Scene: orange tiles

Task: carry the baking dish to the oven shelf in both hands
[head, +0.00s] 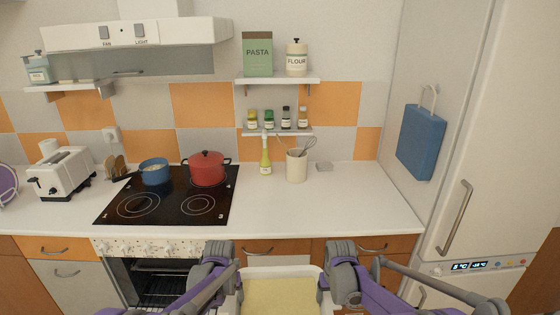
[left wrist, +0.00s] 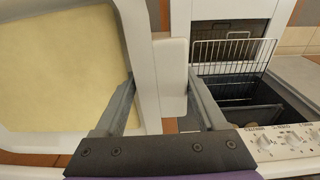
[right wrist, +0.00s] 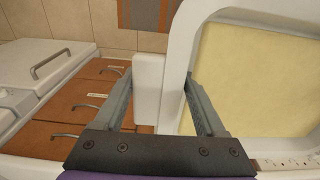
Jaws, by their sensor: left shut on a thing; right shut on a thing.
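The white baking dish (head: 282,271) with a pale yellow filling is at the bottom middle of the head view, its near part cut off. My left gripper (left wrist: 162,80) is shut on the dish's white handle at one end. My right gripper (right wrist: 160,85) is shut on the handle at the other end. In the head view the fingertips are hard to make out. The oven (head: 120,272) is open below the hob, to the left of the dish. Its wire shelf (left wrist: 232,52) shows in the left wrist view, beside the dish and apart from it.
The black hob (head: 165,197) carries a red pot (head: 206,168) and a blue pot (head: 154,171). The white worktop (head: 330,205) is mostly clear at its front. Orange drawers (head: 270,250) are beyond the dish. A tall white fridge (head: 470,180) stands at the right.

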